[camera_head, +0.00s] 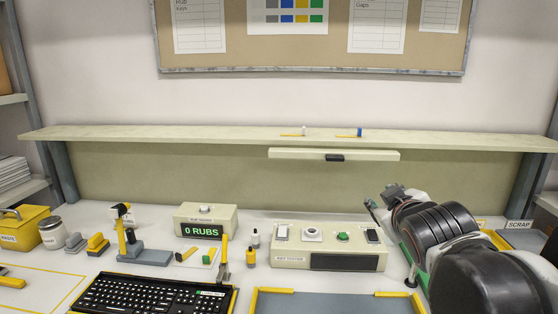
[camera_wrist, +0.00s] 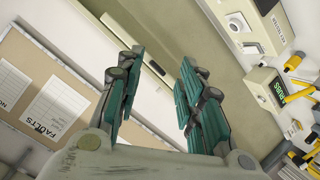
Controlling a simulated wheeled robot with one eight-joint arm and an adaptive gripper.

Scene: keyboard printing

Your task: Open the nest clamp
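The black keyboard (camera_head: 150,296) lies in a yellow-edged nest at the front left of the bench. A small upright clamp with a yellow lever (camera_head: 224,247) stands at the nest's back right corner and looks like the nest clamp; its lever points up. My gripper (camera_wrist: 160,70) is open and empty in the wrist view, its green-padded fingers apart. In the head view my arm reaches in from the right, and my gripper is well to the right of the clamp, mostly hidden by the arm. The wrist view does not clearly show the clamp.
A grey stand with a yellow-handled lever (camera_head: 145,257) is left of the clamp. A counter box reading "0 RUBS" (camera_head: 206,220) and a control box (camera_head: 330,259) stand behind. Small bottles (camera_head: 251,258) are close to the clamp's right. A grey tray (camera_head: 335,303) lies in front. A shelf (camera_head: 230,136) spans above.

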